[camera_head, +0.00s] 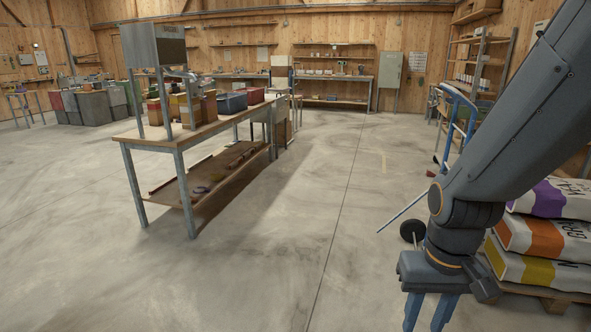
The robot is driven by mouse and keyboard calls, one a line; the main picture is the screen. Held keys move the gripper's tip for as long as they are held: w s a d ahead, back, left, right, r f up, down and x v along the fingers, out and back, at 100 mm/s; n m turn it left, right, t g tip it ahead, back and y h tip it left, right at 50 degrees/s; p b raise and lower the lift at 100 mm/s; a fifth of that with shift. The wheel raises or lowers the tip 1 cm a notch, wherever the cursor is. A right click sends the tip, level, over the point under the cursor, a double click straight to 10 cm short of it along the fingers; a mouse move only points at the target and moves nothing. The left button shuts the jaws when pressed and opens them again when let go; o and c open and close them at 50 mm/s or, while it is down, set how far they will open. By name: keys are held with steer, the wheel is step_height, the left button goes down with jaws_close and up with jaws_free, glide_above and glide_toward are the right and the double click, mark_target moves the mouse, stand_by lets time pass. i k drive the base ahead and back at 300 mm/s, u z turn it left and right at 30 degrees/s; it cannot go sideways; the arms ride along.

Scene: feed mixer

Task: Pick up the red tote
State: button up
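A small red tote (256,95) stands near the far end of the long workbench (150,138), just behind a grey-blue tote (232,104). Its lower part is partly hidden by the things around it. My gripper (428,318) hangs at the lower right with its blue fingers pointing down. The fingers are apart and nothing shows between them. The gripper is well away from the workbench and the red tote, with open floor between.
Brown and yellow boxes (180,108) and a grey hopper on legs (153,45) stand on the bench. Sacks on a pallet (545,237) and a hand truck (457,115) are at right. Concrete floor is clear in the middle. More bins (95,107) stand at left.

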mark_target(255, 95)
steer(key=u, duration=0.4)
steer(key=i, duration=1.9)
steer(key=u, duration=0.45)
steer(key=i, duration=4.05)
steer(key=z, duration=0.25)
